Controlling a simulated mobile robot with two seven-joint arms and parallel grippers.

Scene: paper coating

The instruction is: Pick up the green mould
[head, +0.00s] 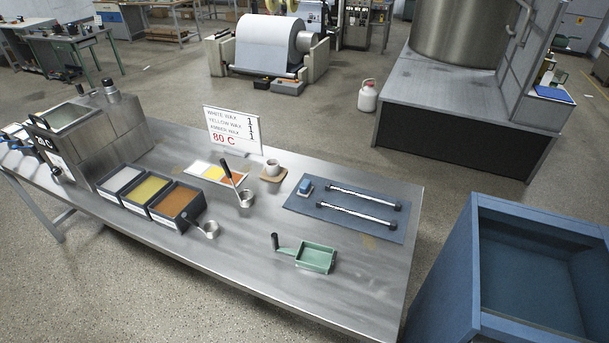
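The green mould (316,258) is a shallow rectangular tray, open at the top. It lies on the steel table (255,275) near the front edge, right of the middle. Its green handle runs to the left and ends in a dark upright grip (275,242). The mould looks empty, and nothing touches it. Neither of my grippers shows in the head view.
Left of the mould stand a metal ladle (211,230) and wax trays (176,204). A large blue bin (453,265) stands right of the table.

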